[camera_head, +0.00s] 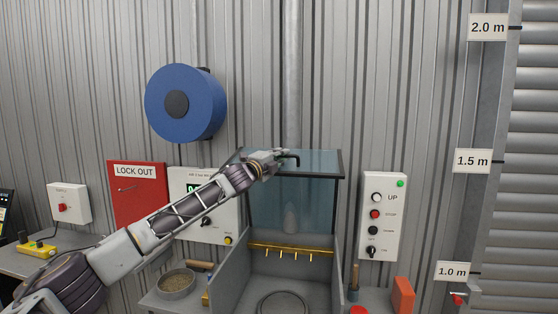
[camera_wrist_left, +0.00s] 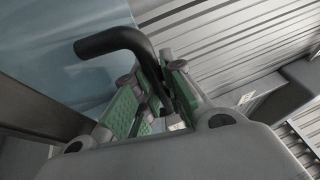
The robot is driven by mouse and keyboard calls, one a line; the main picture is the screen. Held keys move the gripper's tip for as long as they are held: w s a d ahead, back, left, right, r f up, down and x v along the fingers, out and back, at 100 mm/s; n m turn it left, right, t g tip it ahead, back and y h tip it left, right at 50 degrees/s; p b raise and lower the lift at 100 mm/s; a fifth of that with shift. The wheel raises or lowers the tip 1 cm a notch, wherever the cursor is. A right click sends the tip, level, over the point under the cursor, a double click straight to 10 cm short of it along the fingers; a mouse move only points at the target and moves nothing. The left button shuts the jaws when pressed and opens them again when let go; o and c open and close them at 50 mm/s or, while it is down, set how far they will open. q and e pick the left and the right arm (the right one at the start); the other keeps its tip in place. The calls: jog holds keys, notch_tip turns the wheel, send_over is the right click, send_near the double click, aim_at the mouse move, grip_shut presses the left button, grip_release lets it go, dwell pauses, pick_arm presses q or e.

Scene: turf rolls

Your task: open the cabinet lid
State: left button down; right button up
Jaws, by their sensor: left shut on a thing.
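The cabinet lid (camera_head: 322,165) is a bluish clear panel with a dark frame, standing high above the cabinet's grey lower walls (camera_head: 328,266). The cabinet's front looks open below it, with the inside in sight. My left gripper (camera_head: 280,158) is at the lid's upper left part, shut on its black bent handle (camera_head: 295,157). In the left wrist view the handle (camera_wrist_left: 112,38) runs between the green finger pads of the gripper (camera_wrist_left: 155,88), and the bluish panel (camera_wrist_left: 40,45) lies behind. The lid's hinge is not clear to me. My right gripper is not in view.
A yellow bar (camera_head: 290,249) with hooks crosses the cabinet's inside. A control box (camera_head: 383,215) hangs to the right, a red lock-out box (camera_head: 138,190) to the left. A round pan (camera_head: 176,285) stands left of the cabinet. An orange block (camera_head: 403,294) stands right of it.

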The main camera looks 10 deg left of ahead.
pick_arm(q)
jog(key=shift+w+r, duration=0.2)
dwell(0.4)
jog(key=c, duration=1.8)
grip_release()
jog(key=shift+o, duration=0.2)
jog(key=v, duration=1.2)
